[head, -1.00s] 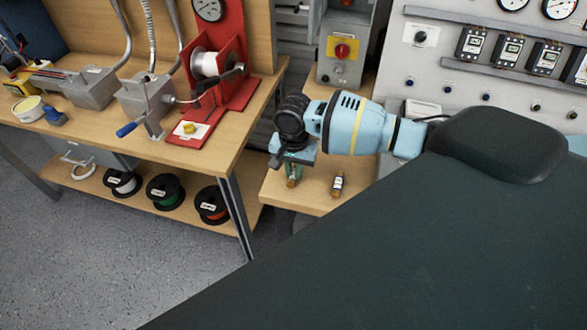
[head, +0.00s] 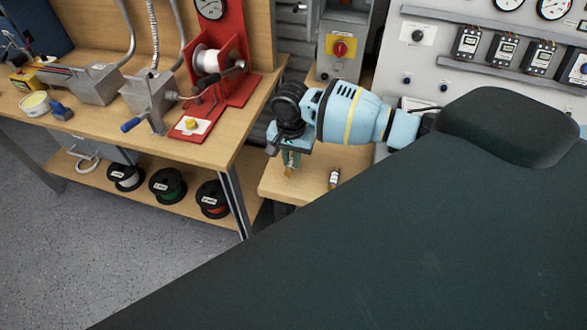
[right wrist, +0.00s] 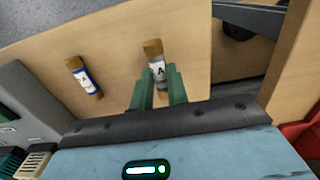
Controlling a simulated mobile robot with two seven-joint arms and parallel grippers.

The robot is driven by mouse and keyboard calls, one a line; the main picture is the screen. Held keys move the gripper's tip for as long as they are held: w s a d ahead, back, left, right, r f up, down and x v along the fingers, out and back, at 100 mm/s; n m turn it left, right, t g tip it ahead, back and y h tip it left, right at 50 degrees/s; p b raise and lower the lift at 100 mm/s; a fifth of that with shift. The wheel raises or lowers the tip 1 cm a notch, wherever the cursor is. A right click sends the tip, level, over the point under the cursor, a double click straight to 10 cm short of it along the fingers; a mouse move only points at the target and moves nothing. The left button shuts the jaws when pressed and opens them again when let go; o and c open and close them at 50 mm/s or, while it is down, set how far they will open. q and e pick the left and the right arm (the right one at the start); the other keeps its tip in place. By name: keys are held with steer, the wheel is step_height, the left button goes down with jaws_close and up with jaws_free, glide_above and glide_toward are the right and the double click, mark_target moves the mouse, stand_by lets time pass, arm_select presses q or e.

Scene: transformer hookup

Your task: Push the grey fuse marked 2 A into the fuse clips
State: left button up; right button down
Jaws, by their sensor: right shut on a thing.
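My right gripper (head: 290,162) points down over the small wooden bench top. In the right wrist view its two green fingers (right wrist: 159,92) are shut on a fuse (right wrist: 154,62) with brass-coloured ends and a pale grey body. An "A" shows on its label; the number cannot be read. In the head view only the fuse's lower end (head: 289,172) shows below the fingers. A second fuse (head: 334,179) lies on the bench top to the right; in the right wrist view it has a blue-and-white label (right wrist: 84,77). I cannot make out the fuse clips. My left gripper is not in view.
A white panel (head: 400,60) with gauges and switch modules stands at the back right. A grey box with a red knob on yellow (head: 341,48) stands behind my gripper. A workbench (head: 95,120) with a red spool stand (head: 235,88) is at left. My dark body covers the lower right.

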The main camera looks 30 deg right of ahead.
mark_target(292, 161)
steer(key=shift+r+p, duration=0.35)
steer(key=shift+r, duration=1.4)
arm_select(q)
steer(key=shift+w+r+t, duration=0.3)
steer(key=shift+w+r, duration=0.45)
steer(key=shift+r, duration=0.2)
